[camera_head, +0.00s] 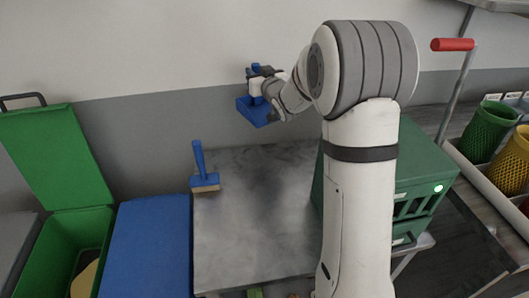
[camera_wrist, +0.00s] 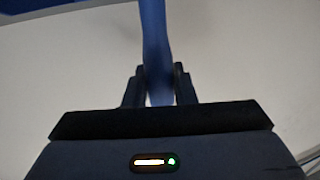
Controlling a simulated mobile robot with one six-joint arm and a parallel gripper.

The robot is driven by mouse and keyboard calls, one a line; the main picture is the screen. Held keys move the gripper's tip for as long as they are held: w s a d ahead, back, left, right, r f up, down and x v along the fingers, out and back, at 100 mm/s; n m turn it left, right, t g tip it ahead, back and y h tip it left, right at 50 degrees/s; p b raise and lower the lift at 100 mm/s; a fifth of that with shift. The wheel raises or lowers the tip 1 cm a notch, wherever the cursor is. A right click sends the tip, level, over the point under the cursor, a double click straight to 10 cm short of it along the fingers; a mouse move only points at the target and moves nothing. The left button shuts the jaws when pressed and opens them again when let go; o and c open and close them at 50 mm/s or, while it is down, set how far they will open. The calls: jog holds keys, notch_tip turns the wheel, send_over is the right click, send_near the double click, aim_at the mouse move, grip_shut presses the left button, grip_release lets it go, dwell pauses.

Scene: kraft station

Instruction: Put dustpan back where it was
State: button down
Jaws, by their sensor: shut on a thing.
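The blue dustpan (camera_head: 254,112) is up in the air above the back of the grey metal table. My gripper (camera_head: 262,74) is shut on its upright blue handle, and the pan hangs below. In the wrist view the blue handle (camera_wrist: 155,50) runs between the two dark fingers of my gripper (camera_wrist: 160,85). A strip of the blue pan (camera_wrist: 45,5) shows at the top left there. A blue hand brush (camera_head: 206,180) with tan bristles stands upright at the back left corner of the table, apart from the dustpan.
The grey table top (camera_head: 245,225) is mostly clear. Left of it stand a blue-lidded bin (camera_head: 150,240) and an open green bin (camera_head: 60,160). Green crates (camera_head: 415,190) are behind my arm at right. Green and yellow baskets (camera_head: 485,130) stand far right. A wall is behind.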

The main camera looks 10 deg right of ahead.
aim_at(259, 102)
jog(key=shift+w+d+f+b, duration=0.1)
jog(key=shift+w+f+b, duration=0.3)
jog(key=shift+f, duration=0.05)
jog(key=shift+d+f+b, duration=0.1)
jog(key=shift+f+b, duration=0.2)
jog(key=shift+f, duration=0.1)
jog(key=shift+s+f+b, duration=0.15)
jog(key=shift+s+b, duration=0.15)
jog(key=shift+b, duration=0.05)
notch_tip(259, 102, down, 8)
jog(key=b, duration=0.8)
jog(key=shift+w+f, duration=0.1)
notch_tip(259, 102, down, 10)
jog(key=shift+b, duration=0.35)
jog(key=c, duration=1.2)
grip_release()
